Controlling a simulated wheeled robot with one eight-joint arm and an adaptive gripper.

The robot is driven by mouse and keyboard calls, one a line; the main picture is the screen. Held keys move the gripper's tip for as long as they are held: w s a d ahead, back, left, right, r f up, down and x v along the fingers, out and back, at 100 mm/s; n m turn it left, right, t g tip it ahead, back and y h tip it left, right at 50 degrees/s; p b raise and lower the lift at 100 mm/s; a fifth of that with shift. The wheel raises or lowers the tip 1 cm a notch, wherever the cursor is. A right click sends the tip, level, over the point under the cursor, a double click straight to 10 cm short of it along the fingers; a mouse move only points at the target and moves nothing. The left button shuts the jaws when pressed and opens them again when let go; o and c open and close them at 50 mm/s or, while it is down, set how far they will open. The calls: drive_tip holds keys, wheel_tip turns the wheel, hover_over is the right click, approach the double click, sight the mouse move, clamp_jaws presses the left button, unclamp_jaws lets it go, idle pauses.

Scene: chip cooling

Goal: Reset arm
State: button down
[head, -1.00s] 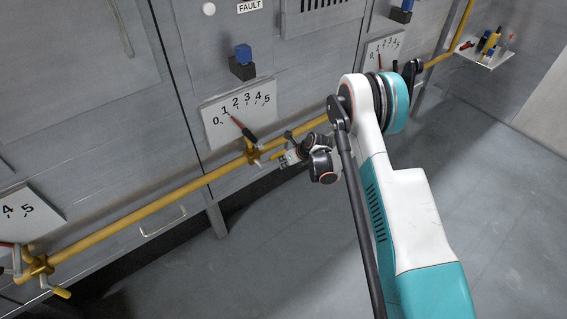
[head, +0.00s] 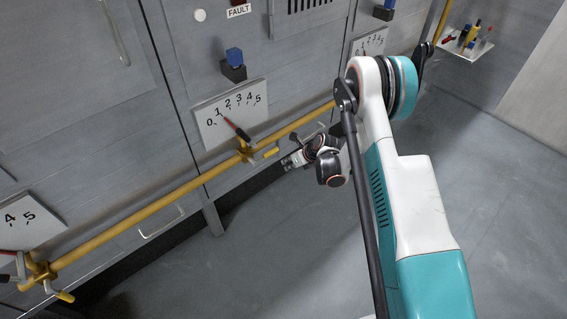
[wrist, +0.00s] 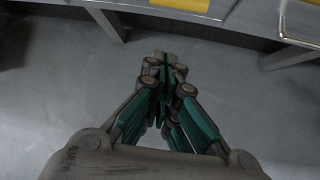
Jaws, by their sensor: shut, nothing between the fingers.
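My arm reaches up from the lower right in the head view and bends down toward the yellow pipe (head: 150,207) along the cabinets. My gripper (head: 288,163) is small there, just right of and below the pipe's middle valve (head: 247,152), apart from it as far as I can tell. In the wrist view my gripper (wrist: 165,62) is shut, its fingertips together over bare floor, with nothing held.
Another valve (head: 42,272) and scale (head: 25,220) are at the lower left. A third scale (head: 370,43) is partly behind my arm. A blue knob (head: 234,57) sits above the middle scale. A shelf (head: 466,48) holds tools at the upper right. The grey floor (head: 290,265) is clear.

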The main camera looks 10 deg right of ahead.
drive_tip(key=shift+s+d+r, duration=0.2)
drive_tip(key=shift+s+r, duration=0.15)
drive_tip(key=shift+r, duration=0.2)
drive_tip(key=s+d+r+n+h, duration=0.1)
drive_tip(key=s+r+n, duration=0.25)
drive_tip(key=r, duration=0.75)
drive_tip(key=s+d+r+n+t+h, duration=0.1)
drive_tip(key=s+d+r+n, duration=0.3)
drive_tip(key=r, duration=0.6)
drive_tip(key=s+a+r+n+h, duration=0.1)
drive_tip(key=s+r+n, duration=0.1)
drive_tip(key=r+n, duration=0.65)
drive_tip(key=s+d+r+n+h, duration=0.1)
drive_tip(key=s+d+r+n, duration=0.15)
drive_tip(key=s+r, duration=0.4)
drive_tip(key=s+d+r+n, duration=0.1)
drive_tip(key=s+r+n, duration=0.2)
drive_tip(key=s+r, duration=0.35)
drive_tip(key=s+d+f+n+t+h, duration=0.1)
drive_tip(key=s+d+n, duration=0.1)
drive_tip(key=s+n, duration=0.6)
drive_tip(key=s, duration=0.6)
drive_tip(key=shift+s, duration=0.35)
drive_tip(key=shift+f, duration=0.1)
